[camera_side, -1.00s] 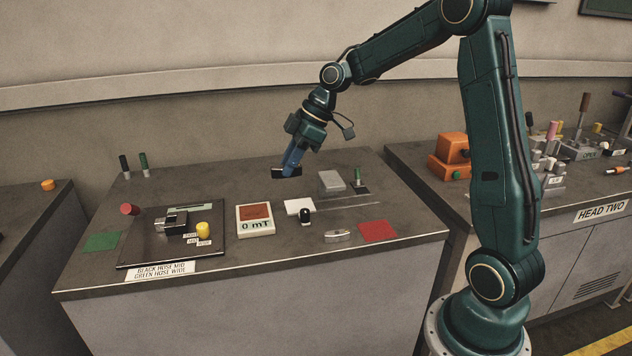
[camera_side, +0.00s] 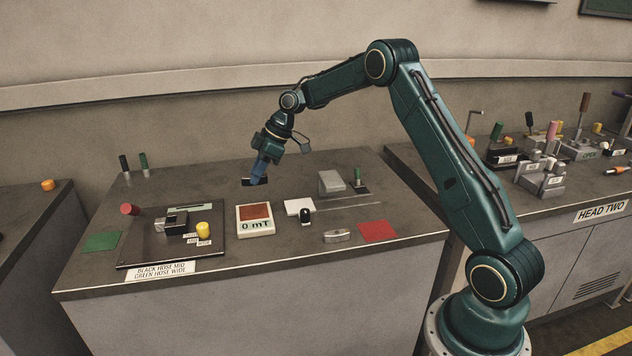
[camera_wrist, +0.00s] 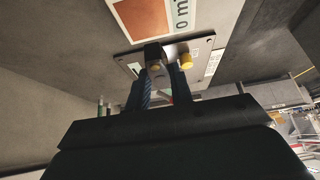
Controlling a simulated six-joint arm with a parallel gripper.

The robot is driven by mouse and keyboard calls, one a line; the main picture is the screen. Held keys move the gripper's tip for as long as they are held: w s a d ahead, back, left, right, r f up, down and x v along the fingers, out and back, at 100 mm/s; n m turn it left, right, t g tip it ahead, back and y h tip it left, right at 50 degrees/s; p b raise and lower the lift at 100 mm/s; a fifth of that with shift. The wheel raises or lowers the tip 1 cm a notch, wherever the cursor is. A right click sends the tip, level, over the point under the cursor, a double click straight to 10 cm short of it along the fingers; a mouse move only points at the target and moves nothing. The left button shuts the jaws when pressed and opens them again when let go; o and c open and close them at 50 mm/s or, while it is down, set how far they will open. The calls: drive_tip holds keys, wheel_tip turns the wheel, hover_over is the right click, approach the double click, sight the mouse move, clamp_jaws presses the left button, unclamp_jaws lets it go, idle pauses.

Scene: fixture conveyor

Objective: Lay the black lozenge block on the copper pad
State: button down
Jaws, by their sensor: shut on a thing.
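The black lozenge block (camera_side: 248,183) is in my gripper (camera_side: 257,178) in the side view. My gripper is shut on it and holds it over the back part of the bench, behind the meter. The block looks roughly level; I cannot tell its height above the bench. The copper pad (camera_side: 255,211) is the brown square on top of the white meter reading "0 mT", and it looks bare. The pad also shows at the top of the wrist view (camera_wrist: 143,17), beyond my fingertips (camera_wrist: 162,72). The block's outline is hard to separate from dark parts there.
Left of the meter is a black plate (camera_side: 135,253) with a metal fixture (camera_side: 178,221) and a yellow cylinder (camera_side: 203,229). Right of it are a white block (camera_side: 299,206), a black-capped cylinder (camera_side: 306,217) and a red mat (camera_side: 378,231). A grey block (camera_side: 331,181) stands behind.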

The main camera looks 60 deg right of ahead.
drive_tip(key=shift+w+d+f, duration=0.15)
drive_tip(key=shift+w+f, duration=0.75)
drive_tip(key=shift+w, duration=0.05)
drive_tip(key=shift+f, duration=0.1)
approach(249, 212)
drive_tip(key=shift+x, duration=2.4)
drive_tip(key=shift+w+f, duration=0.15)
drive_tip(key=shift+f, duration=0.3)
drive_tip(key=c, duration=1.2)
unclamp_jaws()
drive_tip(key=shift+o, duration=0.2)
drive_tip(key=v, duration=1.3)
drive_tip(key=shift+r, duration=0.3)
